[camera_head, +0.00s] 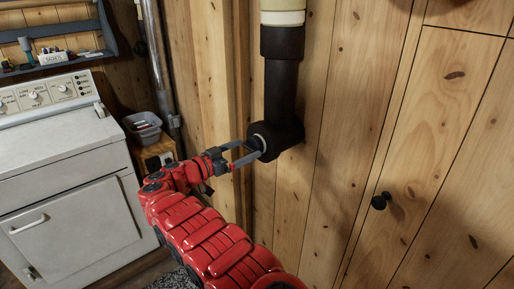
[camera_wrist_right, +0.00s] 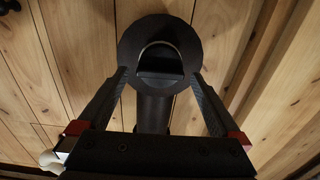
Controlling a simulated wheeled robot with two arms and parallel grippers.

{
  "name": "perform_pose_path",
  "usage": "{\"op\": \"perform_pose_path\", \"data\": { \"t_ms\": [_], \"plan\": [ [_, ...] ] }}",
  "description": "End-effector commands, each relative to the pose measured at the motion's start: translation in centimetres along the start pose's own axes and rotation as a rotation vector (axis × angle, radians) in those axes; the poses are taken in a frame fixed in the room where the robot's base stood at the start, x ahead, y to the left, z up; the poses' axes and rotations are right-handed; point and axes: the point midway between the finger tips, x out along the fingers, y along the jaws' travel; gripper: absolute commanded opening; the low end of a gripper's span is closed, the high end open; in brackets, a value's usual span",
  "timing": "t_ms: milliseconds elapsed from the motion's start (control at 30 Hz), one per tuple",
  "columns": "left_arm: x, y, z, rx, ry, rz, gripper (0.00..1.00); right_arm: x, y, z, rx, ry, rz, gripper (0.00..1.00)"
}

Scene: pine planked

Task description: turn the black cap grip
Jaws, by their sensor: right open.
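The black cap (camera_wrist_right: 160,28) faces the right wrist camera, a round disc with a raised black grip (camera_wrist_right: 160,66) across its middle. In the head view the cap end (camera_head: 258,143) sits on the side of the black pipe fitting (camera_head: 285,137). My right gripper (camera_wrist_right: 160,76) is open, with one finger on each side of the grip and visible gaps between. In the head view my right gripper (camera_head: 249,151) reaches the cap from the left. Whether its fingertips touch the cap face, I cannot tell. My left gripper is not in view.
The black pipe (camera_head: 281,90) runs up the pine plank wall (camera_head: 345,110). A white washer (camera_head: 70,200), a grey bin (camera_head: 143,126) and a shelf (camera_head: 55,68) stand at the left.

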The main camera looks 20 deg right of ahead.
Motion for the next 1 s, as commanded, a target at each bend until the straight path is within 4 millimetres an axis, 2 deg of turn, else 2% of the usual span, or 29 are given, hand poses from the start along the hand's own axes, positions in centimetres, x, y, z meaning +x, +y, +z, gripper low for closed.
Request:
{"op": "perform_pose_path", "data": {
  "t_ms": [367, 800, 1000],
  "plan": [
    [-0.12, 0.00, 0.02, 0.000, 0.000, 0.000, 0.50, -0.12, -0.07, -0.03, 0.000, 0.000, -0.002, 1.00],
    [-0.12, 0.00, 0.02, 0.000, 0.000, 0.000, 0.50, -0.11, -0.07, -0.02, 0.001, 0.000, -0.001, 0.21],
    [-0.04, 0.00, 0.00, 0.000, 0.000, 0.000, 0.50, -0.12, -0.07, -0.06, 0.011, 0.000, -0.001, 0.19]
  ]
}}
